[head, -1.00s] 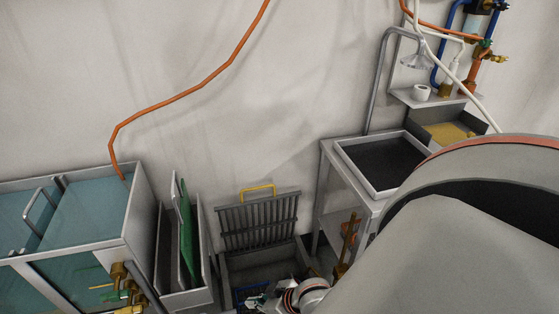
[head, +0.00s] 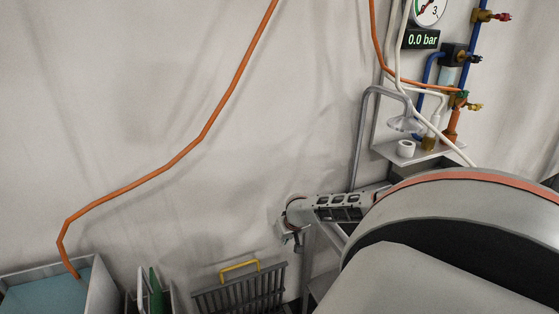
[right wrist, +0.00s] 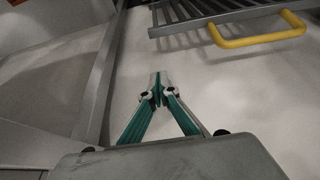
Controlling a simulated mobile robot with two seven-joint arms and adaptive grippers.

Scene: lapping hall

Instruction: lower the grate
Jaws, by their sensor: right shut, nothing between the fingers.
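The grate (head: 238,298) is a panel of grey bars with a yellow handle (head: 240,265) on its top edge. It stands raised against the wall at the bottom of the head view, its lower part cut off. In the right wrist view the grate (right wrist: 225,14) and its yellow handle (right wrist: 258,40) are at the upper right. My right gripper (head: 294,241) is above and to the right of the handle in the head view. In the right wrist view its green fingers (right wrist: 159,82) are shut and empty, apart from the handle. My left gripper is out of view.
A sink frame (head: 310,262) stands right of the grate, close to my right arm. A green board (head: 156,290) in a rack and a blue-topped tank (head: 45,295) are at left. An orange hose (head: 170,165) hangs on the wall. A shelf (head: 425,152) with pipes is at upper right.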

